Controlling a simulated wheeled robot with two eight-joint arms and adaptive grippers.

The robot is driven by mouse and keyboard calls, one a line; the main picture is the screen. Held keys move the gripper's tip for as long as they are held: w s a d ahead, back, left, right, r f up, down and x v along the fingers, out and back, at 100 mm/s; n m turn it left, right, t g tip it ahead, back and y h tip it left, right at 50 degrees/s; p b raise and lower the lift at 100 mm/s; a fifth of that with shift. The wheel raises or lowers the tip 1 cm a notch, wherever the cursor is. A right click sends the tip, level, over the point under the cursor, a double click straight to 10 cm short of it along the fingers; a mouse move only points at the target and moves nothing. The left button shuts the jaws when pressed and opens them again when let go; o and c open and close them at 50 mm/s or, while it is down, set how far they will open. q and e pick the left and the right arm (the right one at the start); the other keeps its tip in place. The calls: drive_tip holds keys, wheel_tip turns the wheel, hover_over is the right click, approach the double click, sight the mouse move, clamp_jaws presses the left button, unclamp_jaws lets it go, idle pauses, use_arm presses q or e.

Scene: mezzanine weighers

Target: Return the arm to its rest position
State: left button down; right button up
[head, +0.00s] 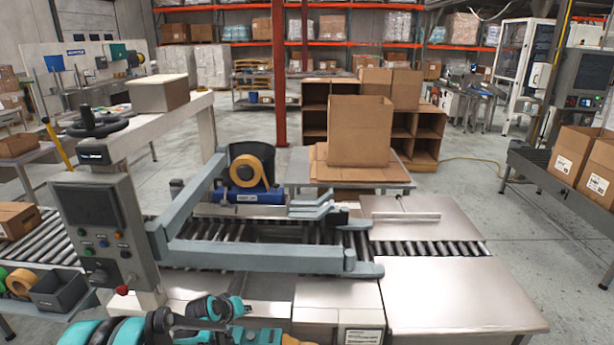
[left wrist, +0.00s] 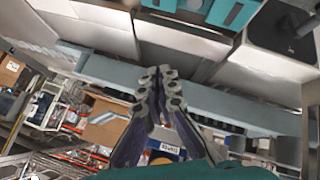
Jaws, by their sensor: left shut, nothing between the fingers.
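My left arm shows in teal and black at the bottom left of the head view, in front of the machine with the roller conveyor. In the left wrist view my left gripper (left wrist: 158,82) has its two grey fingers together at the tips, with nothing between them. The machine's grey-blue frame crosses behind the fingers in that view. I cannot make out the fingertips clearly in the head view. My right gripper is not in view.
The taping machine (head: 260,257) with its control box (head: 105,225) stands close in front. A steel table top (head: 455,290) is at right. An open carton (head: 360,130) stands behind the machine. A side conveyor (head: 565,195) carries boxes. Grey floor is clear at middle right.

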use_arm(q)
drive_tip(key=s+d+r+m+y, duration=0.1)
drive_tip(key=s+d+r+m, duration=0.1)
drive_tip(key=s+r, duration=1.15)
drive_tip(key=s+m+g+y, duration=0.1)
drive_tip(key=s, duration=1.7)
drive_tip(key=shift+s+f+m+y, duration=0.3)
drive_tip(key=shift+m, duration=0.1)
